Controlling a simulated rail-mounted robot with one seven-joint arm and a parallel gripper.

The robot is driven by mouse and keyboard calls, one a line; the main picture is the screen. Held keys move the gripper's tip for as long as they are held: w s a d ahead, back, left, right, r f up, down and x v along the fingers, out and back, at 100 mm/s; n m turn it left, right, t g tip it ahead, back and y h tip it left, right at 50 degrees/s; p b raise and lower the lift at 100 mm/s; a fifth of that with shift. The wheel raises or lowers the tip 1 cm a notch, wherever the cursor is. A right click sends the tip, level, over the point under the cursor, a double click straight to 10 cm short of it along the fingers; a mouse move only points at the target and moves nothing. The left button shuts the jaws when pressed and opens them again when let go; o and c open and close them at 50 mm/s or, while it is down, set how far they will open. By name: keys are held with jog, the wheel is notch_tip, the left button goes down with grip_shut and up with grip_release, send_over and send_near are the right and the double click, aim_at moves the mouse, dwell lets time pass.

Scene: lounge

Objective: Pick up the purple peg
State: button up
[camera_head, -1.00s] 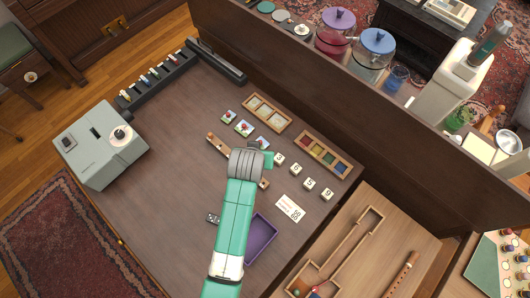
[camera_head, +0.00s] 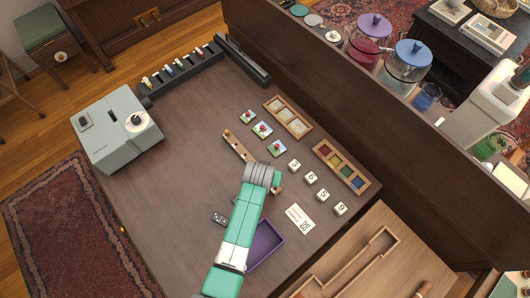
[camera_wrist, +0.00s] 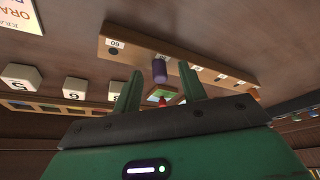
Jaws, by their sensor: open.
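The purple peg (camera_wrist: 159,71) stands in a wooden strip (camera_wrist: 200,70) with holes and small number labels, seen in the wrist view. In the head view the strip (camera_head: 236,146) lies on the dark table, partly covered by my arm, and the peg is hidden there. My gripper (camera_wrist: 161,77) is open. Its two green fingers appear on either side of the peg in the wrist view; I cannot tell whether the peg is at their depth. In the head view my gripper (camera_head: 273,184) is over the strip's lower right part, its fingertips mostly hidden.
Several white number cubes (camera_head: 311,178) stand right of the strip, with picture cards (camera_head: 262,130) above it. A purple tray (camera_head: 266,243) and a domino (camera_head: 219,217) lie near my arm. A grey machine (camera_head: 115,130) stands at left. The table's left middle is clear.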

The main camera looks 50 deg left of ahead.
grip_shut()
dwell(0.3)
